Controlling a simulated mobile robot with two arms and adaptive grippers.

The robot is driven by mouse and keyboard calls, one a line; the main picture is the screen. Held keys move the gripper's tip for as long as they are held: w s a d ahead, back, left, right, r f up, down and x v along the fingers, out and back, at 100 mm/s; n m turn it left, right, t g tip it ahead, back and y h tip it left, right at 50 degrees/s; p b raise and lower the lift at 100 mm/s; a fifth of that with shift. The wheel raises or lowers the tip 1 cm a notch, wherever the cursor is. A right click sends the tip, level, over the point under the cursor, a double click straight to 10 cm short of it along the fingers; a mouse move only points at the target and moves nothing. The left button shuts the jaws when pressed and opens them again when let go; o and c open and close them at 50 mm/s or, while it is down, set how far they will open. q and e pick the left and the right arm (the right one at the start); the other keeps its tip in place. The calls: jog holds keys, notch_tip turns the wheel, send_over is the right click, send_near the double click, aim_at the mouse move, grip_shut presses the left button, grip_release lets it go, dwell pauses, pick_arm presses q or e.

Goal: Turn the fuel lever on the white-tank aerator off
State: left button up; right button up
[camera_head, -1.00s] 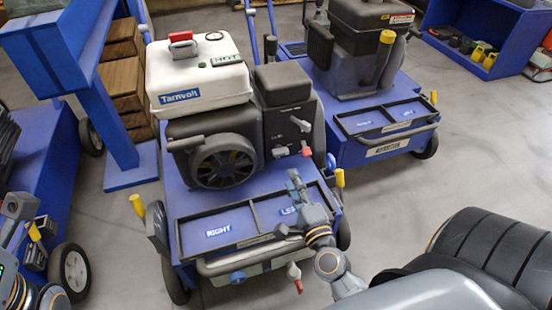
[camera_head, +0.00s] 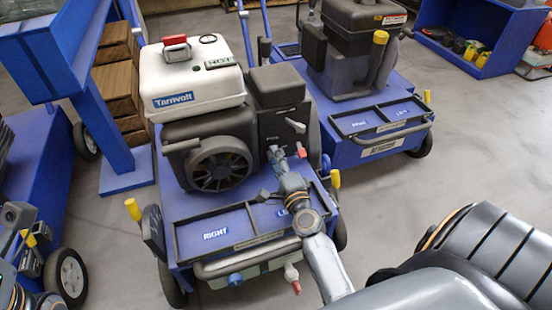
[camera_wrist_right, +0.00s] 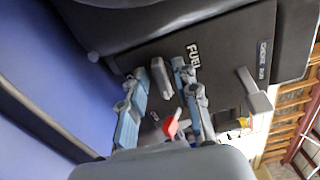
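The white-tank aerator (camera_head: 195,75) stands at centre left in the head view, with a dark engine panel under its tank. In the right wrist view, the grey fuel lever (camera_wrist_right: 162,78) sits beside the FUEL lettering. My right gripper (camera_wrist_right: 160,72) is open, with one finger on each side of this lever. I cannot tell whether either finger touches it. In the head view, my right gripper (camera_head: 273,172) is at the panel and hides the lever.
A grey choke lever (camera_wrist_right: 255,92) is right of the fuel lever, and a red switch (camera_wrist_right: 172,127) is close to the right finger. A front tray (camera_head: 245,222) lies below my right wrist. A second, dark-tank aerator (camera_head: 360,110) stands behind right.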

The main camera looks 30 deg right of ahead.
grip_shut()
jog(key=shift+n, duration=0.4)
jog(key=shift+o, duration=1.5)
grip_release()
jog(key=shift+s, duration=0.1)
